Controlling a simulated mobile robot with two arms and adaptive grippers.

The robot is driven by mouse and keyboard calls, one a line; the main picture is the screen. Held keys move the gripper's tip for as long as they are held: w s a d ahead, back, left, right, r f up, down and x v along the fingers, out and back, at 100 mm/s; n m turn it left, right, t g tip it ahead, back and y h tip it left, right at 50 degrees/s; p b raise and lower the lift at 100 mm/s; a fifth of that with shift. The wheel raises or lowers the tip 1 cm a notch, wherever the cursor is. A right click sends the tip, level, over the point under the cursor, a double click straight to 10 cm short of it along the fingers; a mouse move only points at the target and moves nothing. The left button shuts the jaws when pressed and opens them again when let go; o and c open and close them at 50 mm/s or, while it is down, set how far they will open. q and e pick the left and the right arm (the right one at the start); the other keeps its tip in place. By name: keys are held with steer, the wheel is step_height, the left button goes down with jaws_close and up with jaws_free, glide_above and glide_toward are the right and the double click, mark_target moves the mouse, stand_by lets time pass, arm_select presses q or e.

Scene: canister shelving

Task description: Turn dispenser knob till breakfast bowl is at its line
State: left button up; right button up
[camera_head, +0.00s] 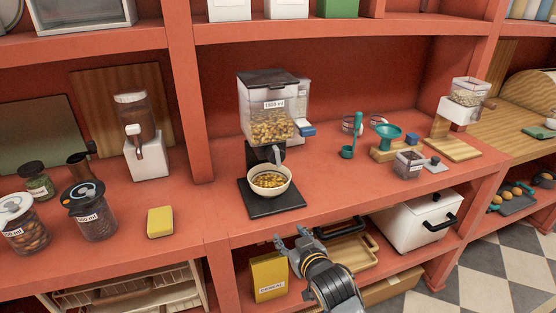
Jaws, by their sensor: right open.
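The cereal dispenser (266,111) stands on the red counter, with a clear bin of flakes and a 1500 ml label. A dark part that may be its knob or spout (268,153) shows below the bin. The white breakfast bowl (269,182) sits on the dispenser's black base (295,201) and holds some flakes. My right gripper (292,237) is open and empty, in front of and below the counter's front edge, apart from the bowl. My left gripper is not in view.
A yellow sponge (160,222) and labelled jars (91,212) stand on the left. A teal funnel (388,132), a teal scoop (350,140) and a small jar (407,164) are on the right. Below are a yellow box (269,277) and a white bin (415,215).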

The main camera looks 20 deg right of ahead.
step_height(320, 180, up, 13)
steer(key=s+t, duration=0.1)
steer(key=t, duration=0.2)
steer(key=t+b, duration=0.1)
glide_toward(277, 151)
steer(key=w+p, duration=0.2)
steer(key=w, duration=0.7)
steer(key=shift+w+f, duration=0.1)
steer(key=shift+w, duration=0.05)
steer(key=shift+c, duration=0.2)
